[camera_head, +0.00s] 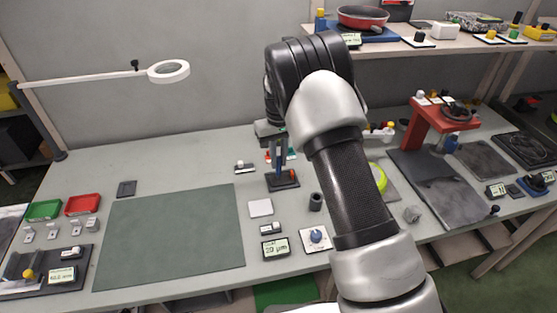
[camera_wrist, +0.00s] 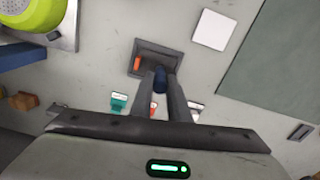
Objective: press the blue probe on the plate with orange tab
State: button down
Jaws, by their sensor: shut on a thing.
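The blue probe (camera_wrist: 159,82) is held upright between the fingers of my gripper (camera_wrist: 160,76), which is shut on it. In the head view the blue probe (camera_head: 279,167) points down over the dark plate (camera_head: 275,184), below my gripper (camera_head: 277,150). The orange tab (camera_head: 291,173) stands on the right part of the plate. In the wrist view the dark plate (camera_wrist: 172,50) has a raised rim, and the orange tab (camera_wrist: 137,63) is at its left. The probe's tip is hidden, so I cannot tell whether it touches the plate.
A white square tile (camera_head: 261,208) lies in front of the plate, and a large green mat (camera_head: 170,235) lies to the left. Small teal (camera_wrist: 118,101) and white (camera_wrist: 195,108) pieces sit near my fingers. A red press stand (camera_head: 440,118) is at the right.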

jog(key=shift+r+p, duration=1.35)
jog(key=shift+r, duration=1.4)
